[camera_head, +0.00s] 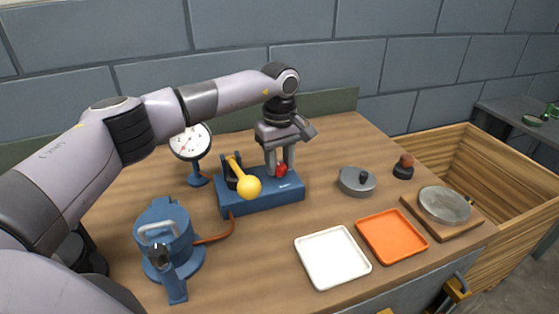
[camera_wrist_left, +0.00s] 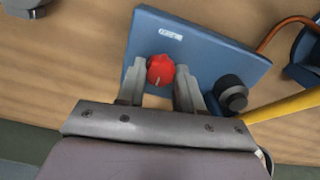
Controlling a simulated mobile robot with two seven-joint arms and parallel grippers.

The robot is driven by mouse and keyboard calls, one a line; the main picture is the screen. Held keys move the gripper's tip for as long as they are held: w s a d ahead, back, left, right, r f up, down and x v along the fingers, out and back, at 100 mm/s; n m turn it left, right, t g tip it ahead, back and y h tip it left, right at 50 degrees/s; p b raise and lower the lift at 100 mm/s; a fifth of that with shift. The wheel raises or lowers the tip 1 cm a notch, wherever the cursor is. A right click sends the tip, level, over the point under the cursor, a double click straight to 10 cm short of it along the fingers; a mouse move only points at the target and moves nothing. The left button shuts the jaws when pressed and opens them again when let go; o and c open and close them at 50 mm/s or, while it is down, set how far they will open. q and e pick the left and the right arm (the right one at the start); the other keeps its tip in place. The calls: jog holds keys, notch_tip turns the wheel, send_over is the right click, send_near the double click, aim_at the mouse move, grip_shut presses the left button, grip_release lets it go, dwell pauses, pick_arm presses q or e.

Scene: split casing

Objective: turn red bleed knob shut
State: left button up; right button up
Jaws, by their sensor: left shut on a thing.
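The red bleed knob (camera_head: 281,170) sits on the right part of a blue pump block (camera_head: 262,201). In the left wrist view the red knob (camera_wrist_left: 160,70) shows between the fingers, on the blue block (camera_wrist_left: 205,52). My left gripper (camera_head: 280,172) reaches down from above with its fingers on either side of the knob, shut on it. In the left wrist view my left gripper (camera_wrist_left: 160,84) hides part of the block's near edge. My right gripper is not in view.
A yellow-ended lever (camera_head: 247,186) stands left of the knob, with a dial gauge (camera_head: 190,142) behind. A blue vessel (camera_head: 168,240) joins the block by a copper pipe (camera_head: 213,238).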

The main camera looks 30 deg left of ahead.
aim_at(280, 166)
pick_arm(q)
jog(key=shift+r, duration=0.1)
jog(key=o, duration=1)
jog(key=shift+o, duration=0.2)
notch_tip(280, 166, up, 7)
jog(key=shift+r+b, duration=0.1)
jog(key=shift+b, duration=0.3)
